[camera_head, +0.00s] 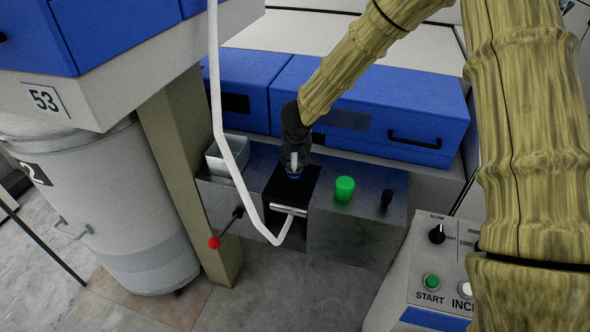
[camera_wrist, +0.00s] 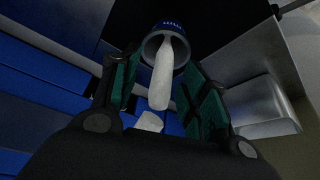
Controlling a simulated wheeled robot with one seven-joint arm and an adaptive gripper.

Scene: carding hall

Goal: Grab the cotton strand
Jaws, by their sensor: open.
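A short white cotton strand (camera_wrist: 161,82) hangs from a round opening with a blue rim (camera_wrist: 172,27) in the wrist view. It lies between the green-padded fingers of my gripper (camera_wrist: 163,72), with gaps on both sides. My gripper is open and not closed on it. In the head view my gripper (camera_head: 293,165) is over the black part of the metal machine front, and a small bit of white shows there. A long white strand (camera_head: 216,85) comes down from the top left, bends, and loops up to a small metal roller (camera_head: 289,210).
A metal box (camera_head: 227,160) is left of my gripper, with a red-knobbed lever (camera_head: 214,242) below. A green button (camera_head: 344,189) and a black knob (camera_head: 386,199) are to the right. Blue drawers (camera_head: 370,110) stand close behind. A grey can (camera_head: 120,220) stands at left.

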